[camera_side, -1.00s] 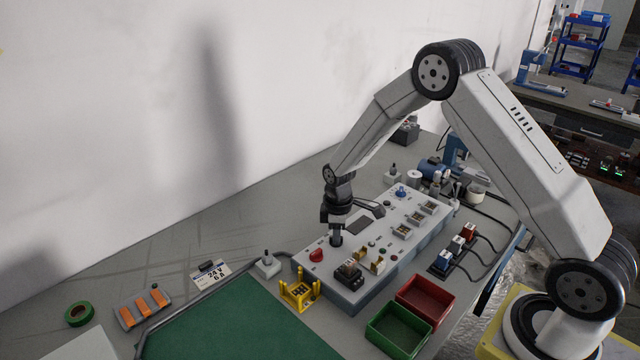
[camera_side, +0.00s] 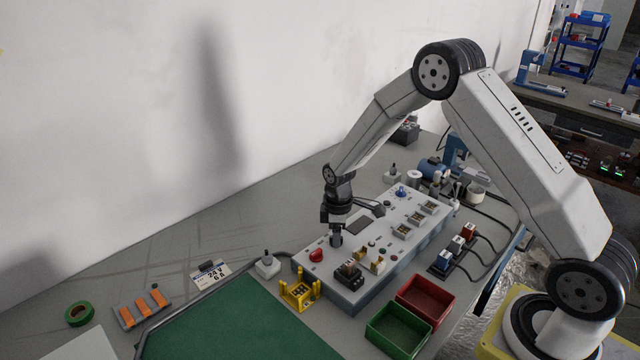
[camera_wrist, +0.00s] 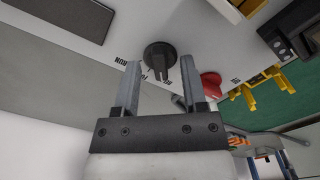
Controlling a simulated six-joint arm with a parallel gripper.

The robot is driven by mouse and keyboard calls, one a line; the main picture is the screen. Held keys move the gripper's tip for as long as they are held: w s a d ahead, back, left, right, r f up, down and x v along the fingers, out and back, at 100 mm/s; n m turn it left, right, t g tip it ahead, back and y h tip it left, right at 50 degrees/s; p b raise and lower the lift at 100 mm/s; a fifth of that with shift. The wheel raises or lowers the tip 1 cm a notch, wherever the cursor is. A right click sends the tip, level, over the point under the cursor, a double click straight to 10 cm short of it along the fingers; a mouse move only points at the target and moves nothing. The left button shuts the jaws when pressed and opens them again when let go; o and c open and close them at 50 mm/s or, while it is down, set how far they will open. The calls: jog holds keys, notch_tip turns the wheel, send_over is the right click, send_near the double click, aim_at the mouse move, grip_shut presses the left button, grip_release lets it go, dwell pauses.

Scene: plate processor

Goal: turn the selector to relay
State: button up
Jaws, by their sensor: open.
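The selector is a black round knob (camera_wrist: 160,56) with a raised bar, on the grey panel (camera_wrist: 215,40) in the wrist view. Its bar points down in the picture, toward my gripper. An upside-down label (camera_wrist: 127,62), which seems to read RUN, is beside it; other markings are too small to read. My gripper (camera_wrist: 162,68) is open, with one finger on each side of the knob in the picture. I cannot tell whether the fingers touch it. In the side view my gripper (camera_side: 336,240) is low over the panel and hides most of the knob.
A red button (camera_side: 316,256) is close beside the selector; it also shows in the wrist view (camera_wrist: 211,84). A yellow holder (camera_side: 299,290), a red bin (camera_side: 425,300) and a green bin (camera_side: 398,330) are around the panel. The green mat (camera_side: 235,325) is clear.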

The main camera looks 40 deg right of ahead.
jog(key=shift+r, duration=3.9)
jog(key=shift+s, duration=0.1)
jog(key=s+a+r+m+t, duration=0.1)
jog(key=s+a+r+m, duration=0.1)
jog(key=s, duration=0.4)
jog(key=s+a+r+m, duration=0.1)
jog(key=s+m, duration=0.2)
jog(key=s, duration=0.3)
jog(key=s+a+r+m+t, duration=0.1)
jog(key=s+a+r+m, duration=0.1)
jog(key=s, duration=0.4)
jog(key=shift+s+a+r+m+t, duration=0.3)
jog(key=shift+m, duration=0.3)
jog(key=shift+w, duration=0.1)
